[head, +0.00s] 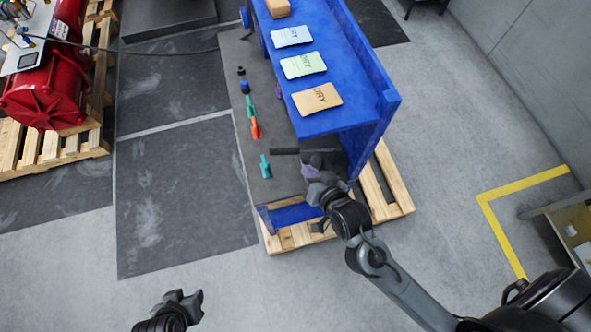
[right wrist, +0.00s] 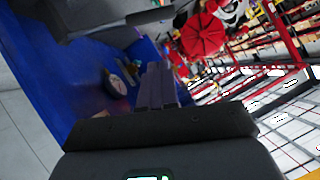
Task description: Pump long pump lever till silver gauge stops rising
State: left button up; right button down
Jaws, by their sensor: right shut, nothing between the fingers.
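My right gripper (head: 315,190) is at the near end of the blue bench, below the shelf. In the right wrist view its fingers (right wrist: 157,85) are together with nothing between them. A dark bar (head: 288,151), which looks like the pump lever, lies across the bench just beyond the gripper. A dark bar end (right wrist: 150,16) also shows in the right wrist view, apart from the fingers. A small round dial (right wrist: 117,84), perhaps the gauge, sits under the shelf; its reading is too small to tell. My left gripper (head: 182,302) is low over the floor, away from the bench.
The blue shelf (head: 355,110) carries several packets and overhangs the work area. Teal and orange tools (head: 254,125) lie along the bench's left edge. A red actuator (head: 45,92) stands on a pallet at the left. The floor between is clear.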

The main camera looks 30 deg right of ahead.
pick_arm(q)
jog(key=shift+w+d+f+b, duration=0.3)
jog(key=shift+w+d+f, duration=0.1)
jog(key=shift+f, duration=0.15)
pick_arm(e)
jog(key=shift+w+a+r, duration=0.15)
jog(key=shift+w, duration=0.75)
jog(key=shift+w, duration=0.1)
pick_arm(q)
jog(key=shift+p+v, duration=1)
jog(key=shift+p, duration=0.05)
pick_arm(e)
jog(key=s+a+f+x, duration=0.1)
jog(key=f+x, duration=0.1)
jog(key=x, duration=1)
jog(key=shift+w+a+f, duration=0.2)
jog(key=shift+a, duration=0.1)
pick_arm(q)
jog(key=shift+w+a, duration=0.1)
jog(key=shift+w, duration=0.05)
pick_arm(e)
jog(key=shift+f, duration=0.1)
